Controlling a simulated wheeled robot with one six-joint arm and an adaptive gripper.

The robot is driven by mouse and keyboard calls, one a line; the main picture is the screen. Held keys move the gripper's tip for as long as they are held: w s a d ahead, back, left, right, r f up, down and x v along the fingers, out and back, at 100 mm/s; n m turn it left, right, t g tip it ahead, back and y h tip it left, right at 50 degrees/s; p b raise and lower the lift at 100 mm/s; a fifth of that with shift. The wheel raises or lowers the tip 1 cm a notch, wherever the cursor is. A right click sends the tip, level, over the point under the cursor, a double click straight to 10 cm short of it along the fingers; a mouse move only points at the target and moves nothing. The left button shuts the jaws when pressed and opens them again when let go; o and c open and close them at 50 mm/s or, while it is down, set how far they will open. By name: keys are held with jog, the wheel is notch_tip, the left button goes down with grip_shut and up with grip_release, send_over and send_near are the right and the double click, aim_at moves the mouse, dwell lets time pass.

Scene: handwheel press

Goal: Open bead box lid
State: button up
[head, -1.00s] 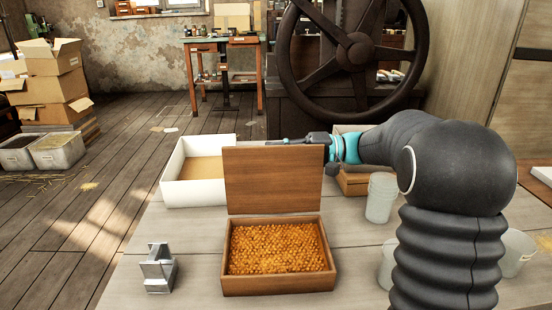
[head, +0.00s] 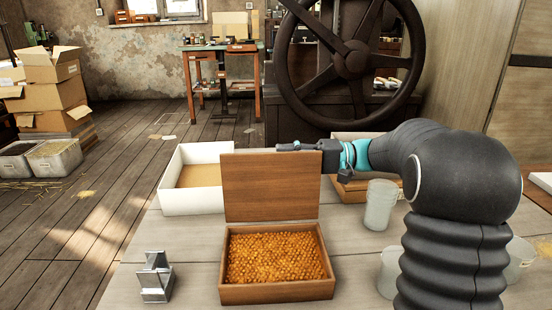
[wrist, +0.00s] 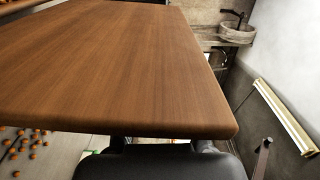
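The wooden bead box (head: 277,293) stands on the table, full of orange beads (head: 275,255). Its brown lid (head: 271,187) stands about upright at the box's back edge, so the box is open. My gripper (head: 285,147) is at the lid's top edge, reaching in from the right. In the wrist view the lid (wrist: 130,65) fills much of the picture, with its rounded edge just before my gripper's dark body. The lid hides the fingertips there, so I cannot tell how far apart they are or whether they touch it.
A white open box (head: 190,203) stands behind the lid on the left. A metal bracket (head: 154,278) is left of the bead box. A translucent cup (head: 380,206) and a wooden tray (head: 352,192) are to the right. A large handwheel (head: 353,60) stands behind.

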jog(key=d, duration=0.9)
jog(key=shift+d, duration=0.1)
